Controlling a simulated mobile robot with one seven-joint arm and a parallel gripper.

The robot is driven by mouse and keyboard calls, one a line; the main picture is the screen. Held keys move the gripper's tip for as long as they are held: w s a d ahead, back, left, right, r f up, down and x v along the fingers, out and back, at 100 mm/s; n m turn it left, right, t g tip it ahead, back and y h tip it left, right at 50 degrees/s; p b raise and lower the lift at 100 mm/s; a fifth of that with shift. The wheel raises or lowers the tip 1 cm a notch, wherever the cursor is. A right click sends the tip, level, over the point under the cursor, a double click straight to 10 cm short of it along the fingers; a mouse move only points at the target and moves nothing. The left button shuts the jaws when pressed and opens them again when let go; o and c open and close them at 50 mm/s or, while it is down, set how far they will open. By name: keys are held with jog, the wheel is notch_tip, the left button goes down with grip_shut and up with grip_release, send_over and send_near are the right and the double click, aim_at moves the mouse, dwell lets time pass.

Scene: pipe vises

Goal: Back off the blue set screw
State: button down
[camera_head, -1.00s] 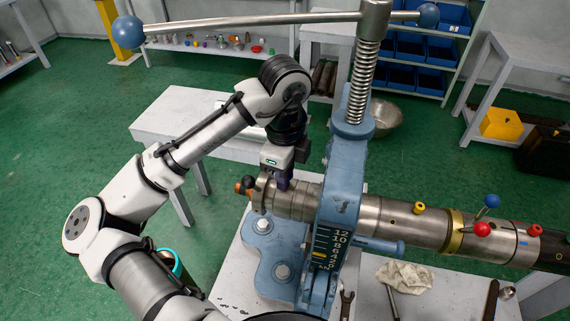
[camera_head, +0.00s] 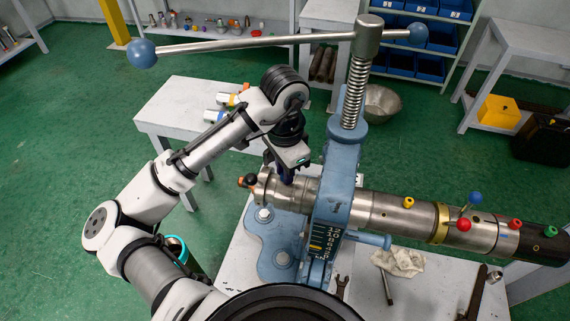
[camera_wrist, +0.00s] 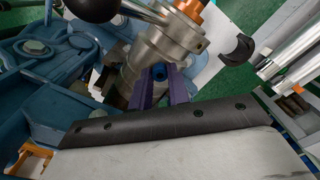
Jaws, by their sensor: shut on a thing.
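The blue set screw (camera_wrist: 160,71) shows in the wrist view between the two purple fingers of my gripper (camera_wrist: 161,85). It is on the metal pipe assembly (camera_wrist: 170,45), near its end. My gripper is shut on the screw's head. In the head view my gripper (camera_head: 284,177) reaches down onto the top of the pipe assembly (camera_head: 375,208), left of the blue vise frame (camera_head: 338,185). The screw itself is hidden there by the fingers.
Yellow (camera_head: 409,203), red (camera_head: 515,224) and green (camera_head: 551,231) knobs stand along the pipe's right part, with a blue ball lever (camera_head: 474,198). The vise's long handle (camera_head: 250,44) spans above my arm. An orange-tipped part with a black knob (camera_head: 252,179) is just left of my gripper.

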jog(key=n, duration=0.3)
jog(key=shift+f+n, duration=0.15)
jog(key=shift+n, duration=0.15)
jog(key=n, duration=0.4)
jog(key=shift+s+n, duration=0.1)
jog(key=shift+n, duration=0.2)
jog(key=n, duration=0.8)
jog(key=shift+n, duration=0.5)
jog(key=c, duration=1.3)
grip_release()
